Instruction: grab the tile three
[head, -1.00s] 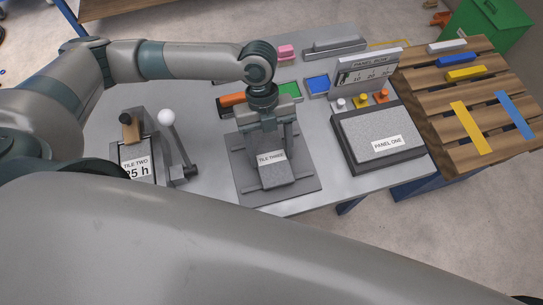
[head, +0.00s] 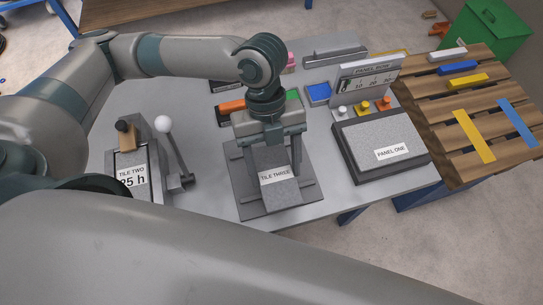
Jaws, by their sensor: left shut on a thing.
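Tile three, a grey speckled slab with a white label (head: 275,174), is in the middle of the head view. It appears raised a little above the dark grey base plate (head: 252,207) with rails. My left gripper (head: 270,150) comes down over tile three from behind and is shut on it, a finger at each side. The tile's far part is partly hidden under the gripper. My right gripper is not in view.
Left of the plate stand the tile two holder (head: 131,178) and a lever with a white knob (head: 164,125). At right is panel one (head: 384,141), with coloured knobs behind. A wooden pallet (head: 440,137) with coloured bars is further right.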

